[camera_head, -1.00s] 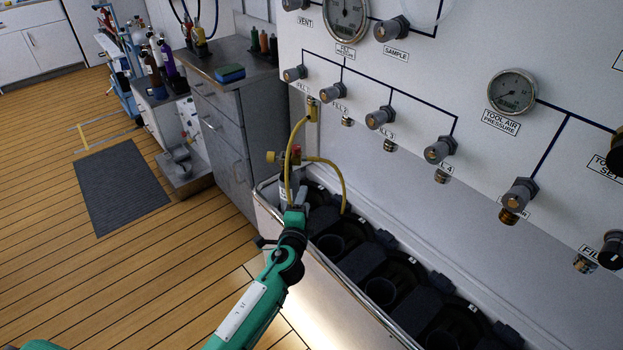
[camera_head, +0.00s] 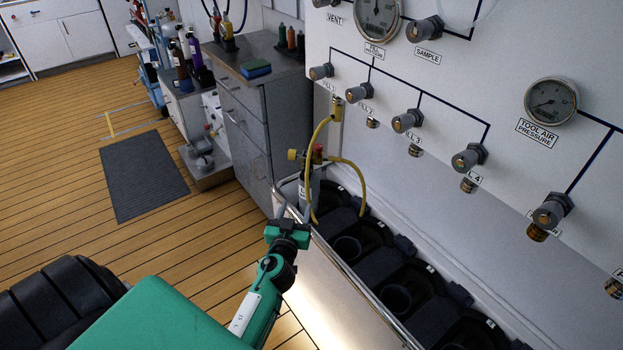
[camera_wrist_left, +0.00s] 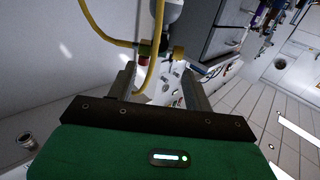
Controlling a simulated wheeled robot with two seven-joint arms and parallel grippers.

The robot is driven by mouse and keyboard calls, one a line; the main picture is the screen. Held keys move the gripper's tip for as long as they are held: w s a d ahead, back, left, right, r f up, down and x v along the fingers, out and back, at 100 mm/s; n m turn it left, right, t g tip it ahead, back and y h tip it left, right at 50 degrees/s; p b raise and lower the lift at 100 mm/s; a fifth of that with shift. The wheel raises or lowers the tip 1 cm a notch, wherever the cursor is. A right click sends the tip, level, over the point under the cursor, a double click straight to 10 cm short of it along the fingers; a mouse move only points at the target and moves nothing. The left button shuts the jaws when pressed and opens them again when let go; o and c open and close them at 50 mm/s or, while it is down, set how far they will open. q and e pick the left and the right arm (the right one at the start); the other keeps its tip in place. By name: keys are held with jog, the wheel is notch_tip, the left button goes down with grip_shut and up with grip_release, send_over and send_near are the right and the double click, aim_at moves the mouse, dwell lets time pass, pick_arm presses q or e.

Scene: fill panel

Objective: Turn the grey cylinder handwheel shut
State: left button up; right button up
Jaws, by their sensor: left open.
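The grey cylinder (camera_head: 311,195) stands upright at the left end of the black rack under the panel. Its valve carries a yellow knob (camera_head: 292,155) on the left and a red part (camera_head: 317,151) on top; which is the handwheel I cannot tell for sure. A yellow hose (camera_head: 362,185) loops from the valve up to the panel. My left gripper (camera_head: 293,210) is open and empty, just below and left of the cylinder. In the left wrist view, the cylinder (camera_wrist_left: 173,12) and yellow knob (camera_wrist_left: 178,53) show beyond the open fingers (camera_wrist_left: 158,82). My right gripper is out of view.
The white panel (camera_head: 460,80) with several grey valve knobs and gauges rises at right. Black rack sockets (camera_head: 375,270) run below it. A grey cabinet (camera_head: 255,120) stands behind the cylinder.

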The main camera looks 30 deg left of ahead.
aim_at(305, 178)
pick_arm(q)
jog(key=p+x, duration=0.1)
jog(key=x, duration=1.1)
jog(key=shift+w+a, duration=0.1)
jog(key=shift+w, duration=0.05)
jog(key=shift+w+a, duration=0.2)
jog(key=shift+w, duration=0.15)
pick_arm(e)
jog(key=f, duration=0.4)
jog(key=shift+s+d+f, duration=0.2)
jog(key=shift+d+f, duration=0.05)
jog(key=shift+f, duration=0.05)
pick_arm(q)
jog(key=c, duration=1)
